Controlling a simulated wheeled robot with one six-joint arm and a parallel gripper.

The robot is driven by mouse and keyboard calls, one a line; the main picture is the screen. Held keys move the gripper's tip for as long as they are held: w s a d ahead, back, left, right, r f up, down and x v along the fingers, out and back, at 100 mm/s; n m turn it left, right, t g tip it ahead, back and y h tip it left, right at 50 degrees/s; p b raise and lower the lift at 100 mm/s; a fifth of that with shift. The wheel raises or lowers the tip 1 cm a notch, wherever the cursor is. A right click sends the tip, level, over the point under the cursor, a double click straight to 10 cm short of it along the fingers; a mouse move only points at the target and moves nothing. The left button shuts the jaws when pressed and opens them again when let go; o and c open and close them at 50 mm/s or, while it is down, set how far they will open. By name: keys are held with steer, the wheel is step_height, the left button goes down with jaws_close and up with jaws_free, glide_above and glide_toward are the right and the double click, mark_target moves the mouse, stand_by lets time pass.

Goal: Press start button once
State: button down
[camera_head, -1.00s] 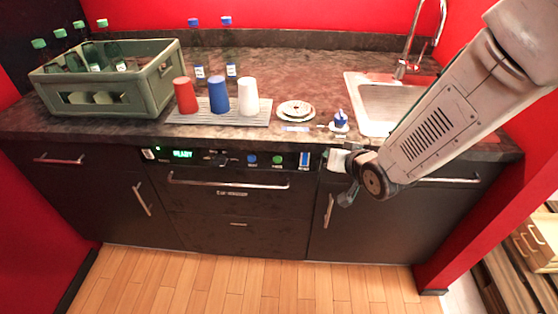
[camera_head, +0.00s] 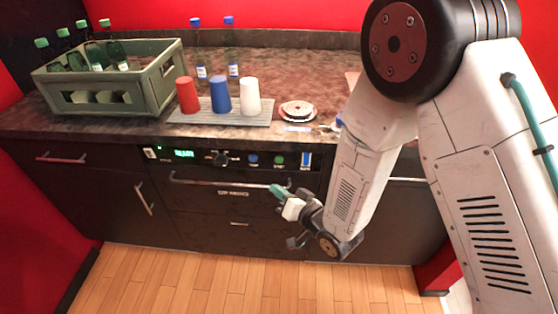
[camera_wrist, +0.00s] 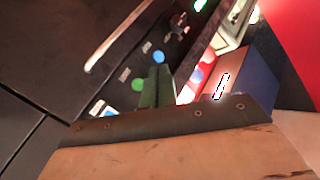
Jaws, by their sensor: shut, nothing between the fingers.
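The control panel (camera_head: 218,158) runs along the counter's front edge. It bears a blue button (camera_head: 252,160) and, to its right, a green button (camera_head: 279,160); their labels are too small to read. My gripper (camera_head: 277,190) is shut and empty, its green fingertips in front of the drawer, below the green button in the head view. In the wrist view the shut fingers (camera_wrist: 156,86) point at the panel, with the green button (camera_wrist: 138,84) beside them on the left and the blue button (camera_wrist: 158,57) just beyond their tips. I see no contact with either button.
A drawer handle (camera_head: 220,182) runs below the panel, close to my fingertips. A lit green display (camera_head: 184,153) and a dark knob (camera_head: 222,158) are on the panel's left. Cups, a bottle crate (camera_head: 120,98) and small plates (camera_head: 297,110) stand on the counter.

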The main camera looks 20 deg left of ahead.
steer(key=shift+w+a, duration=0.3)
steer(key=shift+w, duration=1.05)
steer(key=shift+w+a, duration=0.35)
steer(key=shift+w, duration=1.05)
steer(key=shift+w+a, duration=0.3)
steer(key=shift+w, duration=1.05)
steer(key=shift+w+a, duration=0.1)
steer(key=shift+w, duration=0.3)
steer(key=shift+w+a, duration=0.1)
steer(key=shift+w, duration=0.3)
steer(key=shift+s, duration=0.1)
steer(key=shift+s+d, duration=0.2)
steer(key=shift+s, duration=0.5)
steer(key=shift+s, duration=0.1)
steer(key=s, duration=0.2)
steer(key=s+d, duration=0.1)
steer(key=s, duration=0.1)
steer(key=shift+s+d, duration=0.1)
steer(key=shift+s, duration=0.25)
